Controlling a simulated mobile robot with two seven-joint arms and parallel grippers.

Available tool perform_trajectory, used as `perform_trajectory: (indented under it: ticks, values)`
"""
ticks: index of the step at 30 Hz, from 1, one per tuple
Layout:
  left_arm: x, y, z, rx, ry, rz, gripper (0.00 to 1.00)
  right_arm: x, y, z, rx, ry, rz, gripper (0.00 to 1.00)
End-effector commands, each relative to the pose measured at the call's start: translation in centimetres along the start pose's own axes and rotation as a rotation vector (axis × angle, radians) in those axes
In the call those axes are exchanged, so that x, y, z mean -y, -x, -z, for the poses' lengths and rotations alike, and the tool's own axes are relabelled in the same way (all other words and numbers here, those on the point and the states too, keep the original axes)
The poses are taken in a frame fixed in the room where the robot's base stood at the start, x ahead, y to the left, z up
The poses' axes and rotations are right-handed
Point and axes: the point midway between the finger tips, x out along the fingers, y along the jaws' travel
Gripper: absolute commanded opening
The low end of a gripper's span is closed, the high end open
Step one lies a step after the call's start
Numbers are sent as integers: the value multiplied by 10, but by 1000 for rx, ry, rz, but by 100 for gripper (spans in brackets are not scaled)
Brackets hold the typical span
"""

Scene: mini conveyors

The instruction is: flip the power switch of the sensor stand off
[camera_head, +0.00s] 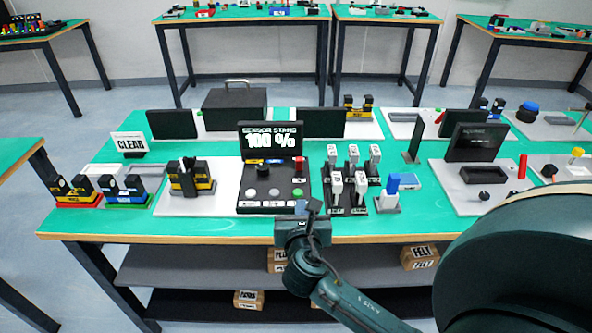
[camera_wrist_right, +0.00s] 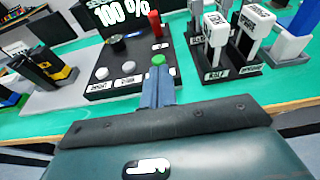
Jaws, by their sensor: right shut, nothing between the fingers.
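The sensor stand is a black panel (camera_head: 262,201) with an upright display (camera_head: 308,142) reading "SENSOR STAND 100 %". A red upright piece (camera_head: 299,166), which looks like the switch lever, stands at its back right; it also shows in the right wrist view (camera_wrist_right: 155,22). A green button (camera_wrist_right: 158,60) is at the front right, with two pale buttons (camera_wrist_right: 102,73) to its left and a dark knob (camera_head: 262,170) behind. My right gripper (camera_head: 313,206) is shut and empty, near the panel's front right corner; its fingertips (camera_wrist_right: 158,80) appear just before the green button. My left gripper is not in view.
Black holders with white labelled switch-like pieces (camera_head: 336,184) stand close right of the panel. A yellow-black device (camera_head: 192,178) is to the left. A blue-topped piece (camera_head: 392,184) is further right. The green table's front strip (camera_head: 150,225) is clear.

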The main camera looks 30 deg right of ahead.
Motion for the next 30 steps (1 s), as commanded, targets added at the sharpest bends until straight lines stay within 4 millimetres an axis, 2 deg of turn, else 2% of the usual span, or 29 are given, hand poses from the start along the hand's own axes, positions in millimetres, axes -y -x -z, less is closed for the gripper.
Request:
perform_trajectory:
  ticks: [6,10,14,24,27,30]
  values:
    - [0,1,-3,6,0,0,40,0,-2,0,-1,-2,-1,0]
    - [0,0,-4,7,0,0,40,0,-12,0,1,-3,0,0]
    - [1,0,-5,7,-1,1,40,0,-34,0,1,-3,0,0]
    - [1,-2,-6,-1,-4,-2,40,0,-105,-2,0,-6,0,0]
    - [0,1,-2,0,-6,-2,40,0,-115,-17,1,-7,-1,0]
    - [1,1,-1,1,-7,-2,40,0,-122,-23,-1,-6,-1,0]
